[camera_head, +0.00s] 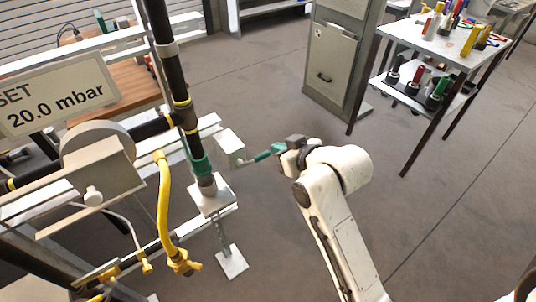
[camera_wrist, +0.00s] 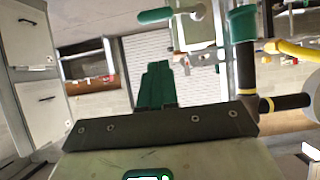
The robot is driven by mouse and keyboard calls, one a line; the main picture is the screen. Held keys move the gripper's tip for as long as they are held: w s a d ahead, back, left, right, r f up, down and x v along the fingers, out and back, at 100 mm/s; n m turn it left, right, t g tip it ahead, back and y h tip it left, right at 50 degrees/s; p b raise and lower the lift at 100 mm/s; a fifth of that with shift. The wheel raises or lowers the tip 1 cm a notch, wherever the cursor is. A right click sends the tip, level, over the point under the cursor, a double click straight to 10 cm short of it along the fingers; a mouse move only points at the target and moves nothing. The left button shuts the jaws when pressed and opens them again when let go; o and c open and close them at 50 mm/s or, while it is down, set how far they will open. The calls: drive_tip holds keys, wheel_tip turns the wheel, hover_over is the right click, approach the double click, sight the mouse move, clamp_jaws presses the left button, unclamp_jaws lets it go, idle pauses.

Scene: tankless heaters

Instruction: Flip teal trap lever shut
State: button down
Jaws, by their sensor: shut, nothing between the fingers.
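The trap lever has a teal grip (camera_head: 264,155) on a thin rod, sticking out to the right from a pale box (camera_head: 230,148) beside the dark vertical pipe. In the wrist view the teal grip (camera_wrist: 155,15) lies roughly level near the top edge, its rod running right to a pale pivot. My gripper (camera_head: 283,149) is at the grip's right end in the head view. Its green fingers (camera_wrist: 157,85) are shut and empty, below the grip in the wrist picture. Whether they touch the lever I cannot tell; the two greens overlap in the head view.
The vertical pipe (camera_head: 160,40) carries a teal collar (camera_head: 199,163) above a pale block. A yellow hose (camera_head: 165,200) hangs to its left, under a "SET 20.0 mbar" sign (camera_head: 55,95). A grey cabinet (camera_head: 333,60) and a two-level table (camera_head: 440,45) stand behind.

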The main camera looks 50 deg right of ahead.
hover_over(268, 154)
drive_tip(key=s+a, duration=0.2)
wheel_tip(268, 154, down, 3)
wheel_tip(268, 154, down, 2)
drive_tip(key=shift+f, duration=0.1)
drive_tip(key=shift+w+f, duration=0.2)
drive_tip(key=shift+f, duration=0.35)
